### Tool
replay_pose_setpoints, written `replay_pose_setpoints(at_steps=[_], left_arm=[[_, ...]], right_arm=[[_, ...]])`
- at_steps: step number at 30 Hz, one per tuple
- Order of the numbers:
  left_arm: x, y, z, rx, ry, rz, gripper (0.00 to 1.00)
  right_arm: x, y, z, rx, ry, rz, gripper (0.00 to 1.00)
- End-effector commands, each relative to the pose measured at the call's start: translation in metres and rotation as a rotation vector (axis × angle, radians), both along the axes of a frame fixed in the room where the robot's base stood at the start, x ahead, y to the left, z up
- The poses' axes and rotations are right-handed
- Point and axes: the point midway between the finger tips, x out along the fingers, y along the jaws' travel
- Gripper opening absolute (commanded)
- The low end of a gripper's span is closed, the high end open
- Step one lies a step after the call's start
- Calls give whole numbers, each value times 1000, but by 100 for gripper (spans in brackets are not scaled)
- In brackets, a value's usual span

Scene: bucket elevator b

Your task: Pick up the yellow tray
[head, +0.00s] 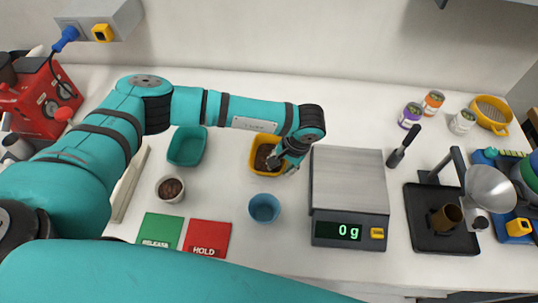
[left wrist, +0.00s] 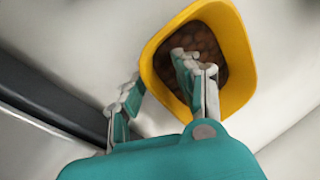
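The yellow tray (head: 254,152) stands on the white table left of the scale, with brown pieces inside. It also shows in the left wrist view (left wrist: 237,75). My left gripper (head: 283,163) is at the tray's right side. In the left wrist view my left gripper (left wrist: 155,75) is open across the tray's wall, with one finger inside the tray and the other outside. A gap shows between the fingers. Whether either finger touches the wall is unclear. My right gripper is not in view.
A scale (head: 349,175) reading 0 g stands close on the right. A blue cup (head: 264,208) is in front of the tray. A teal tray (head: 187,147) and a white cup (head: 170,196) are to the left. Green (head: 160,229) and red (head: 207,237) cards lie in front.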

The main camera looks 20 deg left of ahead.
Motion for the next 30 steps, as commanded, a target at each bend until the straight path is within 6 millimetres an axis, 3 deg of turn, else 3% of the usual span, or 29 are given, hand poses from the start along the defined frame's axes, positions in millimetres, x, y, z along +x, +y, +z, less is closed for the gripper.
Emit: replay_pose_setpoints(at_steps=[2,9,30], left_arm=[[0,0,0,0,0,0,30],[0,0,0,0,0,0,0],[1,0,2,-1,-1,0,0]], right_arm=[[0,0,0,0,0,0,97],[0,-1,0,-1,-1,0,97],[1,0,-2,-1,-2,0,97]])
